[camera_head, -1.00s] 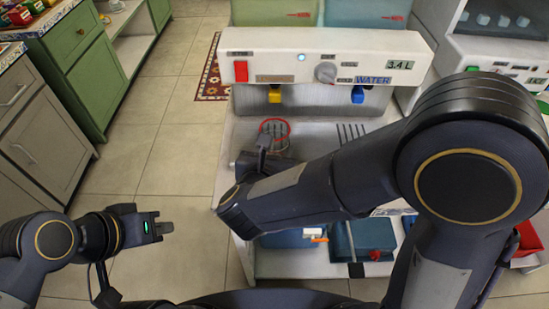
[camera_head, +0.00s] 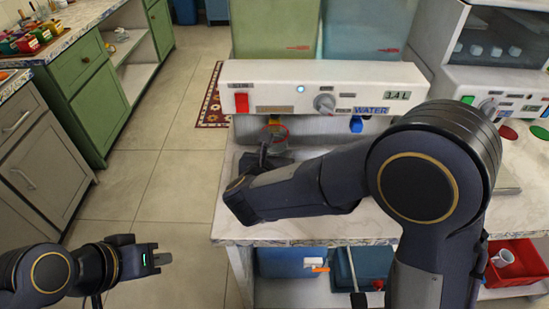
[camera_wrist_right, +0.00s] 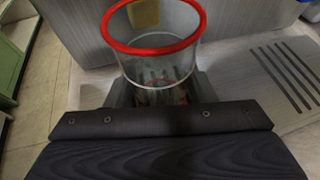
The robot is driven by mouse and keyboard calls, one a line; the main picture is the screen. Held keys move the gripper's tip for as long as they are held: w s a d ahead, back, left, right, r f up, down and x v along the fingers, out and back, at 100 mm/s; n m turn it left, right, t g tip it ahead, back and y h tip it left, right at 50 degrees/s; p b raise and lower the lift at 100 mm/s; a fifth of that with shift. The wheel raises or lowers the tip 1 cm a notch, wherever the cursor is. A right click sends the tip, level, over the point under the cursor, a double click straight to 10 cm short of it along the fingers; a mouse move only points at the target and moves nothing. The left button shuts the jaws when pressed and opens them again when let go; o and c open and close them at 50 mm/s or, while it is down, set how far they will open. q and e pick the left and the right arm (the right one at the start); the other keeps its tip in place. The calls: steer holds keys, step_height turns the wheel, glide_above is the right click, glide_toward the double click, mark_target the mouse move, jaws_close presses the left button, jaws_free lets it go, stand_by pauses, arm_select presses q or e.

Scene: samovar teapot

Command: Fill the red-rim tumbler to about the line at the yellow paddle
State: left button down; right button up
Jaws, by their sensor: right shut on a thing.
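The red-rim tumbler (camera_wrist_right: 160,58) is clear glass and upright in the right wrist view, and it looks empty. In the head view the tumbler (camera_head: 276,132) is small, below the yellow paddle (camera_head: 275,119), with its lower part hidden by my right gripper. My right gripper (camera_head: 266,155) is shut on the tumbler's lower part; its fingers hide the base. The yellow paddle is partly hidden by the rim. The dispenser (camera_head: 300,88) has a red switch, a knob and a 3.4 L display. My left gripper (camera_head: 160,259) is empty over the floor; its jaw gap is unclear.
A blue paddle (camera_head: 356,124) hangs under the WATER label. A slotted drip area (camera_wrist_right: 285,75) is right of the tumbler. A second machine (camera_head: 500,95) stands at right. A red bin (camera_head: 512,265) with a white mug is below the counter (camera_head: 330,228). Floor at left is clear.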

steer(key=shift+w, duration=0.2)
steer(key=shift+w+b, duration=0.3)
steer(key=shift+w, duration=0.45)
steer(key=shift+s, duration=0.1)
stand_by(4.2)
steer(key=shift+s+b, duration=1)
steer(key=shift+s, duration=1.45)
steer(key=shift+s, duration=0.3)
steer(key=shift+s+b, duration=1.55)
steer(key=shift+s, duration=3.2)
